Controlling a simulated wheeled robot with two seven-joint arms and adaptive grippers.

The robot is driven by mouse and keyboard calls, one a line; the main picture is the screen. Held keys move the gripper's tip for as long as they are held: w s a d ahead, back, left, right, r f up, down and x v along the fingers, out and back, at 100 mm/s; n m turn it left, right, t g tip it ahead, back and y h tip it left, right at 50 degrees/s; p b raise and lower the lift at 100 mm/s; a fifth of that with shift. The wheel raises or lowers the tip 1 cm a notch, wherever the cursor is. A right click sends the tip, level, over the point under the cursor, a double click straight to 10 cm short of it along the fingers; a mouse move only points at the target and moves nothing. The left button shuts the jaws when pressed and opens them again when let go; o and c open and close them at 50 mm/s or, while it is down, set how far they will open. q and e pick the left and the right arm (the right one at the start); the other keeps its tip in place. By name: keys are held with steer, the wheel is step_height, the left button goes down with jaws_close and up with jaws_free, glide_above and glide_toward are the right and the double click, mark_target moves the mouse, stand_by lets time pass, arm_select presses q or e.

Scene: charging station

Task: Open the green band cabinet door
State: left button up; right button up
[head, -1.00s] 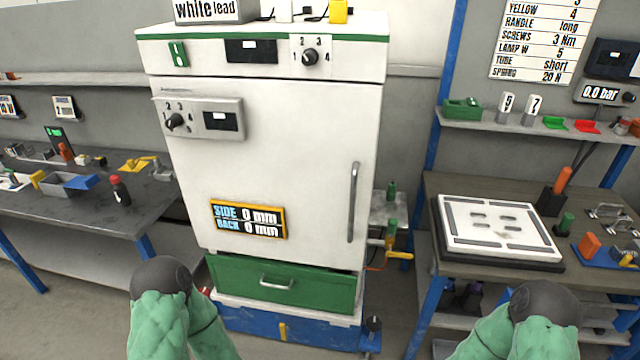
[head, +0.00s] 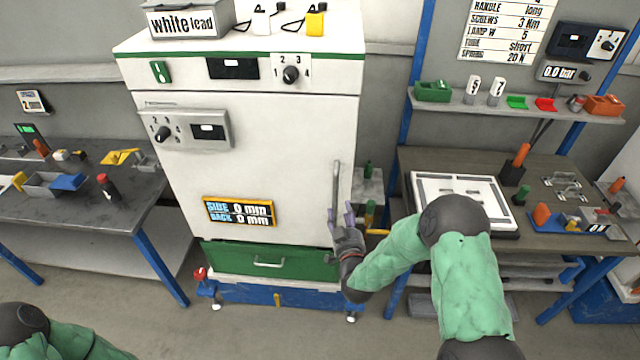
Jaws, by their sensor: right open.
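The cabinet with the green band (head: 330,55) stands in the middle of the head view. Its white door (head: 270,165) is shut. The long vertical grey handle (head: 336,185) is at the door's right edge. My right gripper (head: 342,218) is open at the lower end of the handle, its fingers pointing up. Whether the fingers touch the handle or stand around it, I cannot tell. My left arm shows at the bottom left corner, and its gripper is out of view.
A green drawer (head: 225,257) sits under the door. A workbench (head: 95,215) stands on the left. Another bench (head: 420,160) on the right carries a white panel (head: 430,187), close to my right arm. Floor is free in front of the cabinet.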

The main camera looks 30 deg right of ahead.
mark_target(337, 192)
steer(key=x, duration=1)
steer(key=shift+w+d+f, duration=0.15)
steer(key=shift+w+f, duration=0.05)
